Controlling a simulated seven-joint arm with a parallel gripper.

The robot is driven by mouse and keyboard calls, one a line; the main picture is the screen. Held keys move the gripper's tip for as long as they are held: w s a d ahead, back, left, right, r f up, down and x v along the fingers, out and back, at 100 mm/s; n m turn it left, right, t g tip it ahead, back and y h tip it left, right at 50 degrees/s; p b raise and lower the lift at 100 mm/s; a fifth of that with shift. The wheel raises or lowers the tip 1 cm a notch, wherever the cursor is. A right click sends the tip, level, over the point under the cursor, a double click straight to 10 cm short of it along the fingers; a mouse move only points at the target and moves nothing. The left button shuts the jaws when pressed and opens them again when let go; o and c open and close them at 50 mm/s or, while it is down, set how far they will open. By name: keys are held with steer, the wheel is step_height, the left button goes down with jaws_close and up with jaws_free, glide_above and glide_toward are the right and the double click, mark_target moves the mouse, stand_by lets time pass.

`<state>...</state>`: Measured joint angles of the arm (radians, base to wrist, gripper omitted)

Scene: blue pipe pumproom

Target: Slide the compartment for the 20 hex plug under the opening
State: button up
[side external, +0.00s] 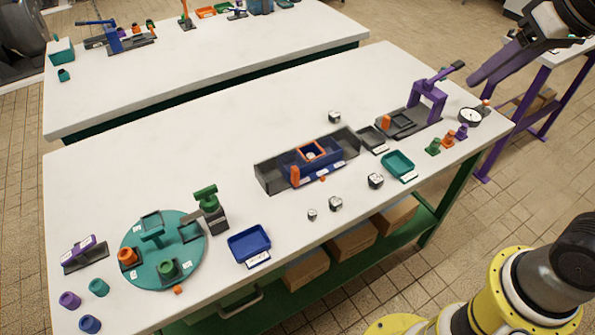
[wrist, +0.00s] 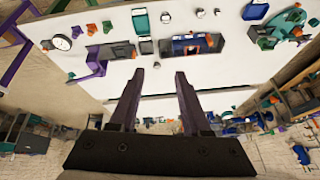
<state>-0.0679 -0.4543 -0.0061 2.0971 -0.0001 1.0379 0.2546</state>
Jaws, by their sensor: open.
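A grey channel (side external: 270,178) on the table holds a blue slider (side external: 325,168) with labelled compartments along its front; the labels are too small to read. An orange-rimmed opening (side external: 312,150) sits over the slider's middle, with a small pale piece showing inside. An upright orange handle (side external: 295,176) stands at the slider's left end. The slider also shows in the wrist view (wrist: 181,44). Which compartment is for the 20 hex plug cannot be told. My gripper (side external: 490,76) is open and empty, high above the table's right end, well apart from the slider; its fingers show in the wrist view (wrist: 159,73).
Small metal pieces (side external: 375,181) lie around the channel. A teal tray (side external: 398,165) and a purple press (side external: 428,100) stand to its right. A blue tray (side external: 249,243) and a teal turntable (side external: 185,265) stand left. Table behind the channel is mostly clear.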

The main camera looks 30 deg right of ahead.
steer(key=w+a+g, duration=0.1)
steer(key=w+a, duration=0.4)
steer(key=w, duration=0.5)
steer(key=n+g, duration=0.2)
steer(key=g, duration=0.2)
glide_above(296, 170)
step_height(296, 170, down, 18)
steer(key=f, duration=0.1)
step_height(296, 170, down, 13)
steer(key=shift+r, duration=0.1)
jaws_close()
